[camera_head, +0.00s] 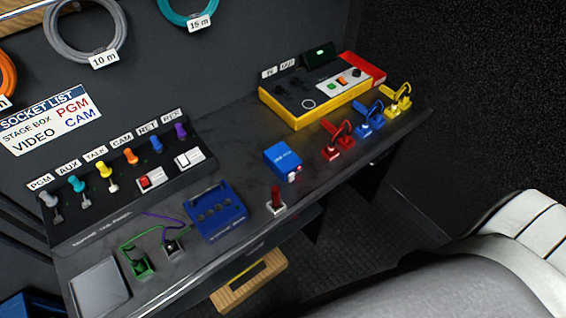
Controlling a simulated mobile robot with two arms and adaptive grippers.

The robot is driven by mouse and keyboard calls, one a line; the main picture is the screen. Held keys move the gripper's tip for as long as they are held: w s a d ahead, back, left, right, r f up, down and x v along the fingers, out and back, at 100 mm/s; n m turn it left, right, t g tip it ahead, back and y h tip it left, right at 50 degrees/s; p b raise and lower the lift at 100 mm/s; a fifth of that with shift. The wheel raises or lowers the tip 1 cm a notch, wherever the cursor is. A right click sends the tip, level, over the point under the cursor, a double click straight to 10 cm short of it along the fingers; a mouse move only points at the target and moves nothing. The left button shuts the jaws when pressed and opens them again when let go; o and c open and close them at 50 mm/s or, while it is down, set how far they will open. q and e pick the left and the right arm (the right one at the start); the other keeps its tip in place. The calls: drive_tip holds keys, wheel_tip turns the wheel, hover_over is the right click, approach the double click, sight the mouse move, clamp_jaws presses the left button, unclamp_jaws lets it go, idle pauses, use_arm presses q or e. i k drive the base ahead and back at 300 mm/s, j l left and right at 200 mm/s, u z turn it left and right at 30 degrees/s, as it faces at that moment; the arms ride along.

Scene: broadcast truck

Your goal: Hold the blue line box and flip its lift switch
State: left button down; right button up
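A small blue box (282,157) sits on the dark desk near its middle, with white markings on its top that are too small to read. I take it to be the blue line box. On its front right side are a small white part (293,177) and a glowing red light (299,168). Which part is the lift switch, and its position, I cannot tell. Nothing touches the box. Neither of my grippers is in view.
A blue tray with round holes (218,212) and a red-handled piece (277,199) stand in front of the box. Red connectors (337,141) and a yellow console (315,98) are behind and right. A socket panel (120,184) lies left.

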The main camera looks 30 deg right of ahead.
sight(291, 177)
drive_tip(key=i+z, duration=0.15)
drive_tip(key=z, duration=0.2)
drive_tip(key=i+j+z, duration=0.1)
drive_tip(key=z, duration=0.3)
drive_tip(key=i+j+z, duration=0.15)
drive_tip(key=z, duration=0.2)
